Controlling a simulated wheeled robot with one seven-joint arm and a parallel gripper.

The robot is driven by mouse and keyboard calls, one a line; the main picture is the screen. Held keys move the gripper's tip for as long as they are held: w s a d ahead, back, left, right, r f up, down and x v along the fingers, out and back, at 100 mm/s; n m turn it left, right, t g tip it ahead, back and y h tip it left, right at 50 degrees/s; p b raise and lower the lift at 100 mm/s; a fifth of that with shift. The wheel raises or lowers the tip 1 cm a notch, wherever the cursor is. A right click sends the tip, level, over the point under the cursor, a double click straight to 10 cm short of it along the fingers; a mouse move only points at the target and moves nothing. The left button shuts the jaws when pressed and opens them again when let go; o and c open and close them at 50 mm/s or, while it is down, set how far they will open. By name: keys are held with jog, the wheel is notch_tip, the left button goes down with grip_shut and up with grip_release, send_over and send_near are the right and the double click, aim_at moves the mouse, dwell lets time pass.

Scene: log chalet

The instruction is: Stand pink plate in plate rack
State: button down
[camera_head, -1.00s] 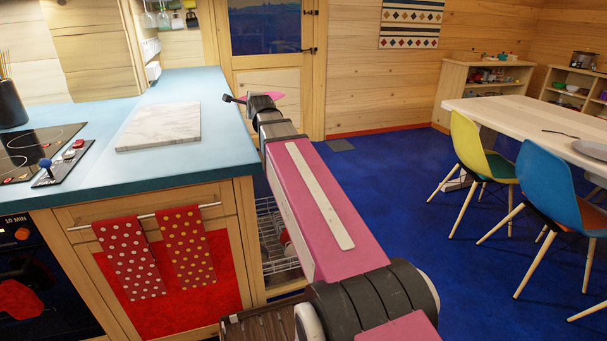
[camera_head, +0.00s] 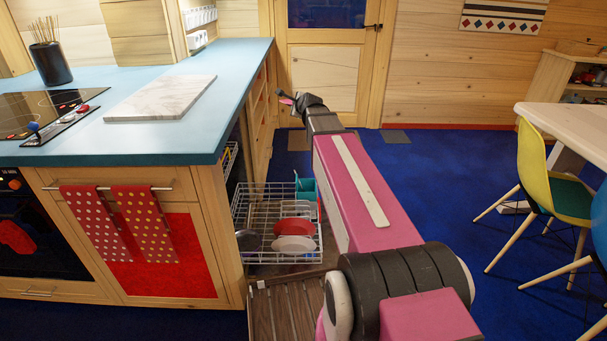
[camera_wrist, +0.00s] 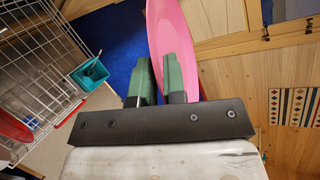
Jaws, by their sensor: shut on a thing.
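The pink plate (camera_wrist: 172,42) is held nearly edge-on between the green fingers of my gripper (camera_wrist: 160,82) in the wrist view. In the head view my gripper (camera_head: 289,99) is far out beyond the counter's right side, and only a small bit of pink shows there. A white wire rack (camera_head: 247,207) is pulled out low beside the counter end, with red, pale and dark dishes and a teal container in it. It also shows at the left of the wrist view (camera_wrist: 38,66), apart from the plate. I cannot tell whether it is the plate rack.
The blue counter (camera_head: 90,142) with a marble board (camera_head: 163,98) is at the left. A brown slatted wooden piece (camera_head: 283,312) lies low at the front. A yellow chair (camera_head: 538,170) and a table (camera_head: 570,120) are at the right.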

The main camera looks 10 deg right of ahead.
notch_tip(320, 180, down, 46)
jog(key=s+d+g+y, duration=0.2)
jog(key=g+y, duration=0.8)
jog(key=g, duration=0.3)
jog(key=shift+s+m+g, duration=0.3)
jog(key=shift+s+m, duration=0.1)
jog(key=c, duration=1.1)
grip_release()
